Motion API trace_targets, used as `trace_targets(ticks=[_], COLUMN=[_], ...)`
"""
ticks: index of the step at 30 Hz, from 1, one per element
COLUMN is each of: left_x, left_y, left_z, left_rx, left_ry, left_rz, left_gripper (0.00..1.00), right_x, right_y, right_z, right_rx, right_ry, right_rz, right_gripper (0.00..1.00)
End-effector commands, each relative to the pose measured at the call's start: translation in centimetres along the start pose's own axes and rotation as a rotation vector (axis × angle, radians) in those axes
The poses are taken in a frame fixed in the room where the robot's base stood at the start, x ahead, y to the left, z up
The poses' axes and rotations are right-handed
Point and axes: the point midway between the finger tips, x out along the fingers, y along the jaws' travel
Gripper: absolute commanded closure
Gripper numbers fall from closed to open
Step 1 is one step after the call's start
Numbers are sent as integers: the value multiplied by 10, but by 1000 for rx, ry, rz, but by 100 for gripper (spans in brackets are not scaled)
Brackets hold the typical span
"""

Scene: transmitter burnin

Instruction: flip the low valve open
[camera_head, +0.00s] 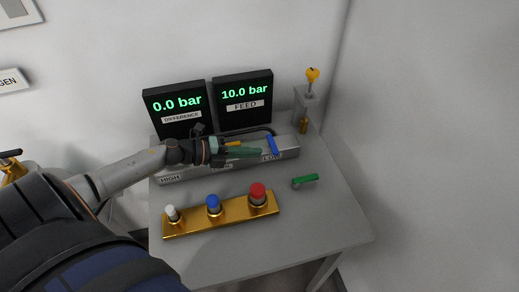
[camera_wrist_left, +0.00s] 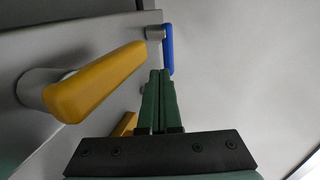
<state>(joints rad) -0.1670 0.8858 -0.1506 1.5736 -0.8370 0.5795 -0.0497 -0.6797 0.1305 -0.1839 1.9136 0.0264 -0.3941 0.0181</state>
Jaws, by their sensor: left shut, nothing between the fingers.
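The low valve's blue lever (camera_head: 272,146) stands at the right end of the grey manifold (camera_head: 288,152), by a partly hidden label that seems to read LOW. My left gripper (camera_head: 262,152) is shut and empty, with its green fingers just left of the blue lever. In the left wrist view, the fingertips (camera_wrist_left: 160,73) point at the lower end of the blue lever (camera_wrist_left: 168,48); I cannot tell if they touch. A yellow lever (camera_wrist_left: 98,80) stands large at the left there; it also shows behind the gripper in the head view (camera_head: 233,144). My right gripper is not in view.
Displays behind read 0.0 bar DIFFERENCE (camera_head: 178,105) and 10.0 bar FEED (camera_head: 244,95). A gold panel (camera_head: 236,212) with white, blue and red buttons lies in front. A green lever (camera_head: 305,181) is at the right. A yellow-topped post (camera_head: 306,104) stands behind. The table's front right (camera_head: 310,225) is clear.

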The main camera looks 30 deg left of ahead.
Motion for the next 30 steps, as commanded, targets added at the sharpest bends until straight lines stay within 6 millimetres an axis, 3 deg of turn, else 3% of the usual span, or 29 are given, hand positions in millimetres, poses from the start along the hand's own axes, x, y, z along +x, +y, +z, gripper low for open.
trace_targets(ticks=[9,30], left_x=[21,23], left_y=[-8,-7], left_z=[0,4], left_rx=[1,-3], left_ry=[-1,-11], left_rz=[0,0], left_gripper=[100,100], right_x=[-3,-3], right_y=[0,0], right_z=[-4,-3], right_rx=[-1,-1], right_ry=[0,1], right_rz=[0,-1], right_gripper=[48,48])
